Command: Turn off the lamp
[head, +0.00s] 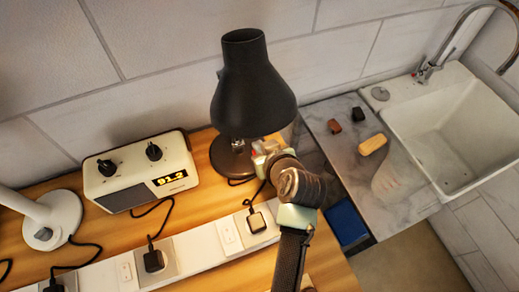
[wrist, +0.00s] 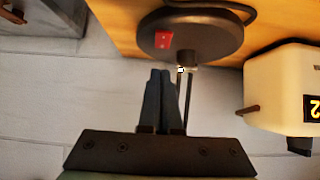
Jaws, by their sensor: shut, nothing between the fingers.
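The black desk lamp (head: 252,90) stands at the wooden bench's back, its shade tilted down over its round base (head: 228,160). In the wrist view the dark base (wrist: 205,42) has a red rocker switch (wrist: 163,40) on top. My gripper (wrist: 162,72) is shut and empty, its fingertips close to the base edge beside the switch; contact cannot be told. In the head view my gripper (head: 264,150) is at the base's right side, partly hidden by my wrist. I cannot tell whether the lamp is lit.
A cream radio (head: 128,185) sits left of the lamp; a white lamp base (head: 50,222) is farther left. A power strip (head: 200,245) with plugs runs along the front. To the right are a marble counter (head: 345,135) with small blocks and a white sink (head: 455,120).

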